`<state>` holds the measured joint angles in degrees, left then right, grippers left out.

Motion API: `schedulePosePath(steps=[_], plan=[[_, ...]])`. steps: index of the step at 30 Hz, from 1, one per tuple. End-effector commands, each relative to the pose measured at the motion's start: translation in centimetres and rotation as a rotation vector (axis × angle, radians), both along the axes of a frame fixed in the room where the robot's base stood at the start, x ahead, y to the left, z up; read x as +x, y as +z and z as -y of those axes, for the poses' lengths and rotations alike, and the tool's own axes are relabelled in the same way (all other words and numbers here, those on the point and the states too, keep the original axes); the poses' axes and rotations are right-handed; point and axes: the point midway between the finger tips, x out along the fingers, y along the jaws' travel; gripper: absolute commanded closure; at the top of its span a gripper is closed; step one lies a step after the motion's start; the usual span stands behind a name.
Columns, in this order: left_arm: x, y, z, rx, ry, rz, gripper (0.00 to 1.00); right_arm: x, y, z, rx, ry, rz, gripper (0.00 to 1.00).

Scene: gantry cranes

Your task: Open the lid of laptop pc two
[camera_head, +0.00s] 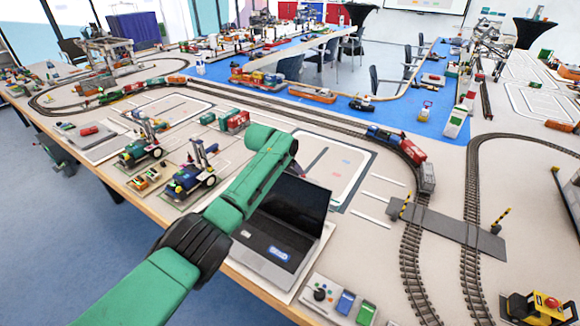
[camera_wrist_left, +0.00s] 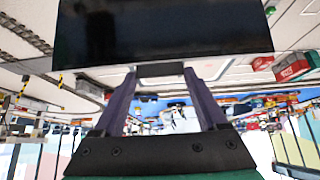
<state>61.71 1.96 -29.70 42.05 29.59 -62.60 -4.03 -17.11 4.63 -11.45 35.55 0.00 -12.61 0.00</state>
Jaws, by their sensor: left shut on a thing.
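The laptop (camera_head: 268,254) is a grey one on the table, in front of my green left arm in the head view. Its dark lid (camera_head: 302,203) stands raised, with the keyboard showing; my arm hides part of its left side. In the left wrist view the lid (camera_wrist_left: 160,30) is a wide dark panel across the top. In the head view my forearm and wrist hide the fingers. My right gripper is in neither view.
Rail tracks (camera_head: 412,270) run right of the laptop, with a grey crossing (camera_head: 448,228). A panel with blue and green blocks (camera_head: 340,300) lies at the front. Small vehicles (camera_head: 190,178) stand to the left. Another screen-like object (camera_head: 572,190) shows at the right edge.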

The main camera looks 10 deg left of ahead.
Motion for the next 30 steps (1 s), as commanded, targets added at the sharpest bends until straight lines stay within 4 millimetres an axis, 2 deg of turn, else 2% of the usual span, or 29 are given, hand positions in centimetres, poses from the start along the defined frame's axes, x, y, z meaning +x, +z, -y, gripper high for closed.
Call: schedulePosePath(steps=[1, 6, 7, 8, 9, 20, 26, 30], plan=[[0.4, 0.9, 0.1, -0.004, -0.001, 0.022, 1.0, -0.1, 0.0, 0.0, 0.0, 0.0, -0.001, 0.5], [0.4, 0.9, 0.1, -0.005, -0.001, 0.023, 1.0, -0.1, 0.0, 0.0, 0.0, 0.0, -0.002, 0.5], [0.4, 1.0, 0.1, -0.005, -0.001, 0.024, 0.14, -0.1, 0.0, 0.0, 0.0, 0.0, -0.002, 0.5], [0.4, 0.9, 0.1, -0.005, -0.001, 0.023, 0.02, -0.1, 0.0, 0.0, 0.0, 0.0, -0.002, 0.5], [0.4, 0.8, 0.1, -0.004, -0.001, 0.021, 0.0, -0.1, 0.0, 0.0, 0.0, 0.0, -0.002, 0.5], [-0.1, 0.9, 0.0, -0.004, -0.001, 0.01, 0.0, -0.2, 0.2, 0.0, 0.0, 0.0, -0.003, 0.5], [-1.6, 2.9, -0.6, -0.002, 0.0, 0.013, 0.0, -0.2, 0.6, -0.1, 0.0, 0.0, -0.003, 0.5], [-3.3, 5.2, -1.4, -0.002, 0.0, 0.015, 0.0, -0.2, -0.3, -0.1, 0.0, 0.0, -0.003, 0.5]])
